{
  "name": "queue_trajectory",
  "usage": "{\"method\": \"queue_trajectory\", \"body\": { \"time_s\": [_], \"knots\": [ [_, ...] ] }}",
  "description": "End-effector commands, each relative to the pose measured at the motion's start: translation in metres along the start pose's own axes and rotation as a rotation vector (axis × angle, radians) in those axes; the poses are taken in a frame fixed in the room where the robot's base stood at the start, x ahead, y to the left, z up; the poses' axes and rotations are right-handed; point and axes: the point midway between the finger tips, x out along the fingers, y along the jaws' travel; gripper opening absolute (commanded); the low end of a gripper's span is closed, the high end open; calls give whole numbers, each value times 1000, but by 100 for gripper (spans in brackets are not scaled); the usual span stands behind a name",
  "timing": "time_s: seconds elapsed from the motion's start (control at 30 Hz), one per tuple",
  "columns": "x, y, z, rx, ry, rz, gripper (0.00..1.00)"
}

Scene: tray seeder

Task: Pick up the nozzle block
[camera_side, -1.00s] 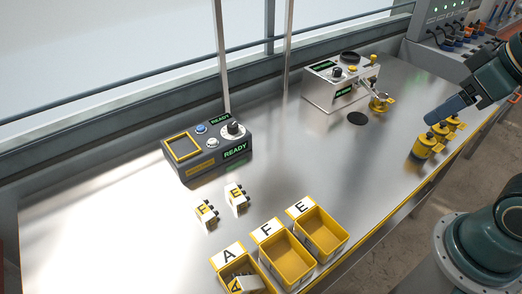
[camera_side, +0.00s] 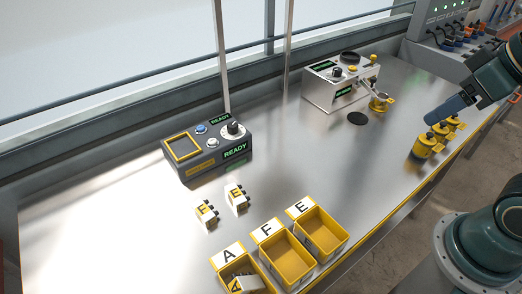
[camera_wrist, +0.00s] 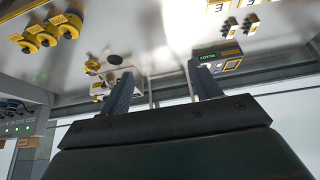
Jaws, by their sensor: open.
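Two white nozzle blocks with yellow lettered faces and dark nozzles stand on the metal bench: one marked F (camera_side: 206,213) and one marked E (camera_side: 236,199). A third block, marked A (camera_side: 247,285), lies in the yellow bin labelled A (camera_side: 228,255). The two standing blocks also show small near the top of the wrist view (camera_wrist: 230,28). My gripper (camera_side: 438,114) is at the right, above the bench and well away from the blocks. In the wrist view its two fingers (camera_wrist: 162,85) are spread apart with nothing between them.
Yellow bins labelled F (camera_side: 287,262) and E (camera_side: 321,237) look empty. A dark READY console (camera_side: 208,155) stands behind the blocks. A white machine (camera_side: 334,88) stands farther back. Several yellow canisters (camera_side: 424,147) stand near my gripper. The middle of the bench is clear.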

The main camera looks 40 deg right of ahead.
Motion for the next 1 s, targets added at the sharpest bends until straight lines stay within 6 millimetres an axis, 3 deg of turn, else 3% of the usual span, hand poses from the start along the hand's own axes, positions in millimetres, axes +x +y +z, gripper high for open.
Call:
{"method": "queue_trajectory", "body": {
  "time_s": [0.03, 0.13, 0.57, 0.77, 1.0],
  "knots": [
    [0, 0, 0, 0, 0, 0, 67],
    [0, 0, 0, 0, 0, 0, 85],
    [0, -2, -6, 17, -6, -4, 85],
    [0, -10, -27, 97, -37, -19, 85],
    [8, -31, -72, 269, -100, -35, 85]
  ]
}}
